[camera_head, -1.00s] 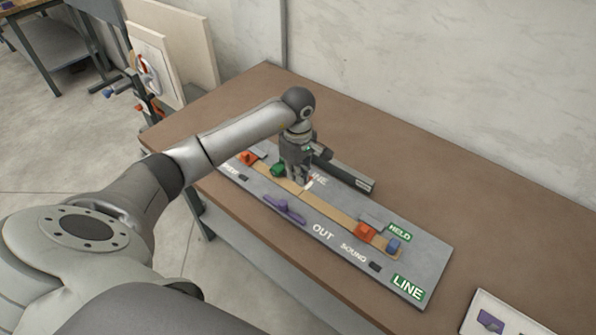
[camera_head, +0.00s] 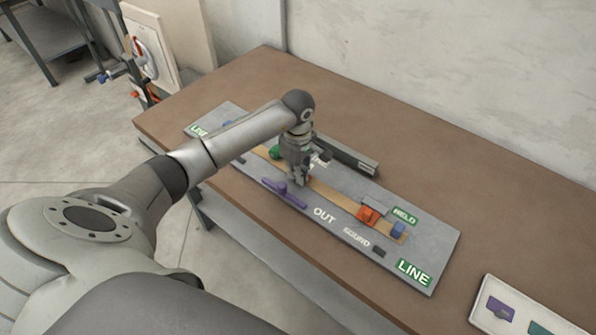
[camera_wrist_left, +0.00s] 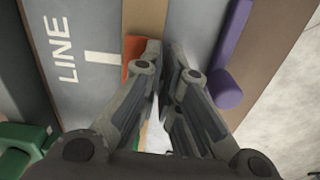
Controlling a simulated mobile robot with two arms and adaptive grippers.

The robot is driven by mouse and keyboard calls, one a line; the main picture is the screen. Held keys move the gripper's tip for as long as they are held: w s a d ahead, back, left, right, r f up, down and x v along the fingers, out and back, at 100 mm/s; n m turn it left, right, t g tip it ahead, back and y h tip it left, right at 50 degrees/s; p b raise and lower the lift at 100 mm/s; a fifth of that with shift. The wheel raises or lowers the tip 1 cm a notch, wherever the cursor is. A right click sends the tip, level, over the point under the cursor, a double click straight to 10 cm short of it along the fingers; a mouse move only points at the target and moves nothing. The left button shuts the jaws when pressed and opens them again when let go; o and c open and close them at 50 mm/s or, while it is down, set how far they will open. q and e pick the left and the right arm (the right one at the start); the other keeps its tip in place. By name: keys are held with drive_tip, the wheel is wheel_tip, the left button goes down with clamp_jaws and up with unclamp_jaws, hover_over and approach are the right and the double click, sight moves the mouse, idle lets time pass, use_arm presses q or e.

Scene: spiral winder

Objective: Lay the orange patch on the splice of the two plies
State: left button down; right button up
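The tan plies (camera_head: 335,196) lie as a long strip on the grey board. In the left wrist view, the orange patch (camera_wrist_left: 133,56) lies on the tan strip, beside a white mark on the board. A small orange bit of it shows by the fingers in the head view (camera_head: 309,179). My left gripper (camera_head: 298,184) is low over the board, on the near side of the strip. Its fingertips (camera_wrist_left: 164,50) are a narrow gap apart, with the patch outside the gap, against or just under one finger. The splice itself is hidden. My right gripper is not in view.
A purple handle (camera_head: 283,191) stands close to my left gripper, on the near side. An orange block (camera_head: 369,213) and a blue block (camera_head: 398,229) sit on the strip's right end. A dark bar (camera_head: 350,160) lies behind. A white tray (camera_head: 482,312) stands at lower right.

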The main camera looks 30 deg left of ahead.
use_arm(q)
drive_tip(key=c, duration=1.6)
unclamp_jaws()
drive_tip(key=shift+o, duration=0.2)
wheel_tip(320, 180, up, 12)
